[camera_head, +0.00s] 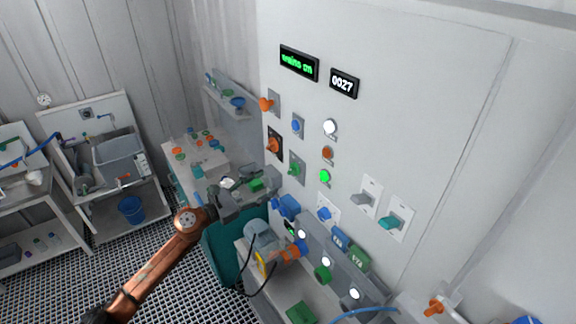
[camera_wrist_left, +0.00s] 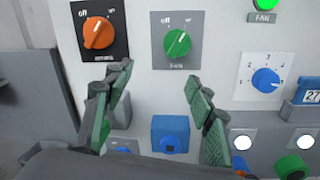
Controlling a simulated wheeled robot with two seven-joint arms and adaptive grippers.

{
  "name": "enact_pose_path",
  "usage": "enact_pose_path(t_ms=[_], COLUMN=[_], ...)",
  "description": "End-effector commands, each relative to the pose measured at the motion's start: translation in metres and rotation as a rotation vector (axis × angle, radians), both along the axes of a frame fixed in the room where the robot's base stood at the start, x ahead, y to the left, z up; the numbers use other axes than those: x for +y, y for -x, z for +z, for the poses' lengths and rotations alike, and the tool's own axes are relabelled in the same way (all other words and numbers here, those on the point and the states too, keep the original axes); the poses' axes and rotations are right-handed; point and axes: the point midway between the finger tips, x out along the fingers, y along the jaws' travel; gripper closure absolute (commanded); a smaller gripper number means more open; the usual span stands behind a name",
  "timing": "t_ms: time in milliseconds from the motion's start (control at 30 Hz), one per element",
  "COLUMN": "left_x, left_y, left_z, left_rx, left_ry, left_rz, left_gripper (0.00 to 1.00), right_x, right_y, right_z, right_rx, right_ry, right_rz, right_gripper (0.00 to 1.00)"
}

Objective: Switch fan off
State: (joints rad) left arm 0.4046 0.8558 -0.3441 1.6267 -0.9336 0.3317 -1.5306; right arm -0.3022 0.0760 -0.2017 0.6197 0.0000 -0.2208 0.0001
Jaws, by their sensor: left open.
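A green rotary knob (camera_wrist_left: 178,42) on a grey plate with off and on marks is on the wall panel, and it also shows in the head view (camera_head: 295,168). Its pointer seems to tilt up and right; the small label beneath is hard to read. A green lamp (camera_head: 325,176) is lit to its right; in the wrist view the lamp (camera_wrist_left: 267,4) has a FAN label below it. My left gripper (camera_wrist_left: 158,75) is open and empty, its fingers below and either side of the green knob in the wrist view. It reaches the panel in the head view (camera_head: 264,184).
An orange knob (camera_wrist_left: 98,32) on a black plate is left of the green knob. A blue dial (camera_wrist_left: 265,79) is to the right. A blue block (camera_wrist_left: 170,134) is below. Two lever switches (camera_head: 362,199) are farther right. A bench (camera_head: 197,160) with small coloured parts stands behind the arm.

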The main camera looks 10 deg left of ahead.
Motion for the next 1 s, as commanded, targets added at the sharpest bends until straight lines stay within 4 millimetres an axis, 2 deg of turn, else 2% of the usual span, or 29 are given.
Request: enact_pose_path(t_ms=[33, 167, 633, 1000], left_x=[-0.008, -0.021, -0.066, -0.074], left_y=[0.004, 0.009, -0.036, -0.045], left_z=[0.017, 0.029, 0.031, 0.028], left_rx=[-0.054, -0.124, -0.132, -0.131], left_ry=[-0.081, -0.188, -0.197, -0.198], left_rz=[-0.031, -0.07, -0.073, -0.071], left_gripper=[0.49, 0.49, 0.49, 0.49], right_x=[-0.002, -0.005, -0.007, -0.005], right_y=[0.0, -0.001, -0.003, -0.004], right_z=[0.006, 0.01, 0.034, 0.036], right_rx=[0.0, -0.002, -0.005, -0.006], right_ry=[0.002, 0.005, 0.007, 0.004], right_rz=[0.001, 0.002, 0.0, 0.0], right_gripper=[0.6, 0.6, 0.6, 0.6])
